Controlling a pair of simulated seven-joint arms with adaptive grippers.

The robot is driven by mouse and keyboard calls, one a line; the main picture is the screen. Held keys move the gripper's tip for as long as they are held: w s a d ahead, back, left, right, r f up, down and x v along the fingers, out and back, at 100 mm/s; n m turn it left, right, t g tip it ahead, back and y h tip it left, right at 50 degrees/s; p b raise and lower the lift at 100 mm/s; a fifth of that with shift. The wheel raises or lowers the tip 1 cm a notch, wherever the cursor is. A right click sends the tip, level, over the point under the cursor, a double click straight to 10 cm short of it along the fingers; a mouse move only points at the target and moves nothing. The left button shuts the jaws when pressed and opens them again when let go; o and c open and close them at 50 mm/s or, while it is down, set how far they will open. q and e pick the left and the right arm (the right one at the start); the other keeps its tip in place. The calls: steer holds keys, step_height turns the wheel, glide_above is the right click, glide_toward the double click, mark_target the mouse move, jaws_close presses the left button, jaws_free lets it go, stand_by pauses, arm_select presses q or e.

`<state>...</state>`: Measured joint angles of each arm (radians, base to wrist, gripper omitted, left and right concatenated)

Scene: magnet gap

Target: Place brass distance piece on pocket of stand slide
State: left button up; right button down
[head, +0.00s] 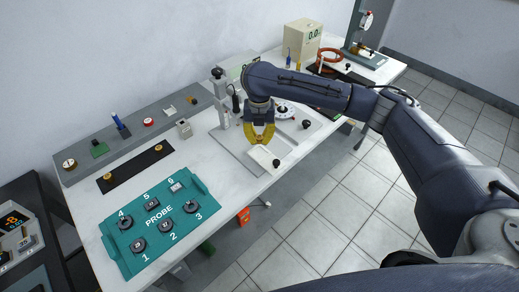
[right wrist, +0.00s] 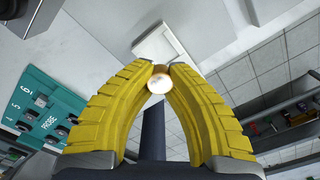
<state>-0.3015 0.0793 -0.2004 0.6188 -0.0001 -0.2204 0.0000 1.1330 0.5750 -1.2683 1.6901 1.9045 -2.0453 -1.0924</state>
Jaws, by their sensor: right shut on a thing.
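My right gripper (head: 258,137) is over the grey base plate of the stand (head: 231,152), its yellow fingers pointing down. In the right wrist view the two yellow fingers (right wrist: 160,70) close on a small round brass-coloured piece (right wrist: 159,83), held at their tips. The piece is hidden by the fingers in the head view. A white block (head: 264,158), seemingly the stand slide, lies just below the fingers; it also shows beyond the fingertips in the right wrist view (right wrist: 157,44). Its pocket is not clear. The left gripper is not in view.
A teal PROBE tray (head: 207,208) with several dark round pieces lies at the front left. A black strip (head: 132,169) and a grey rack (head: 77,176) with small items lie behind it. A black knob (head: 276,163) stands close to the white block. A beige box (head: 301,38) stands farther back.

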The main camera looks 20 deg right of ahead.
mark_target(259, 153)
steer(key=shift+f, duration=3.15)
steer(key=c, duration=1.4)
jaws_free()
steer(key=shift+f, duration=0.1)
step_height(259, 153, up, 12)
steer(key=shift+r, duration=0.1)
